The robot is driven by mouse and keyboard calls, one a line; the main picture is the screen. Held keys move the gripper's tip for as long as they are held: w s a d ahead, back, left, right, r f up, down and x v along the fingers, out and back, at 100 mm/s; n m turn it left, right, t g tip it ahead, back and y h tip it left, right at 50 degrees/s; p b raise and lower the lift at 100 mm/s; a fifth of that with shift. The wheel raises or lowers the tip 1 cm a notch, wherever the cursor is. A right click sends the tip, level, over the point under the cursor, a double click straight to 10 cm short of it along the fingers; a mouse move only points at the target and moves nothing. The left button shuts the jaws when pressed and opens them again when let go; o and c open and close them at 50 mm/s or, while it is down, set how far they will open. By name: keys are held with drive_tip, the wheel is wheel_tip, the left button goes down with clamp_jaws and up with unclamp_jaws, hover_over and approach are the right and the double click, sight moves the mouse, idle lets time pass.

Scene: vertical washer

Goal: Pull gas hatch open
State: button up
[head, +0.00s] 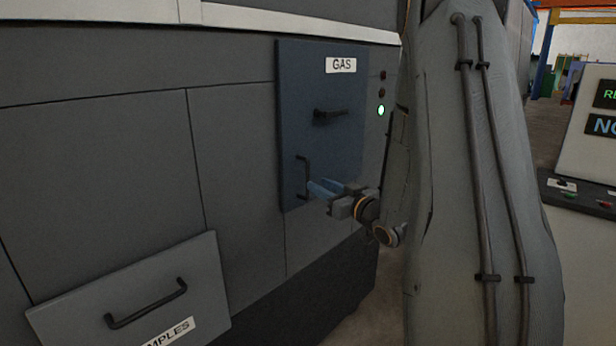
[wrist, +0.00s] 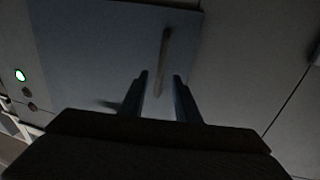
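The gas hatch (head: 320,85) is a blue-grey panel labelled GAS on the dark grey machine wall; it looks closed. It also shows in the wrist view (wrist: 85,55). A dark vertical bar handle (head: 303,165) sits at its lower left. A dark horizontal lever (head: 332,114) sits near its middle. My gripper (head: 314,189) is at the lower part of the bar handle. In the wrist view my gripper's fingers (wrist: 162,82) are apart, with the bar handle (wrist: 165,52) running between them. Whether either finger touches the bar cannot be told.
A samples hatch (head: 70,307) with its own handle (head: 147,304) tilts outward at lower left. A green light (head: 381,110) glows right of the gas hatch. A control console (head: 590,150) stands at the far right. My arm covers the right middle of the head view.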

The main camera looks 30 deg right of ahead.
sight(308, 195)
drive_tip(key=w, duration=0.2)
drive_tip(key=w+p, duration=0.1)
drive_tip(key=w, duration=0.1)
drive_tip(key=w+a+p, duration=0.1)
drive_tip(key=w, duration=0.2)
drive_tip(key=shift+a, duration=0.1)
clamp_jaws()
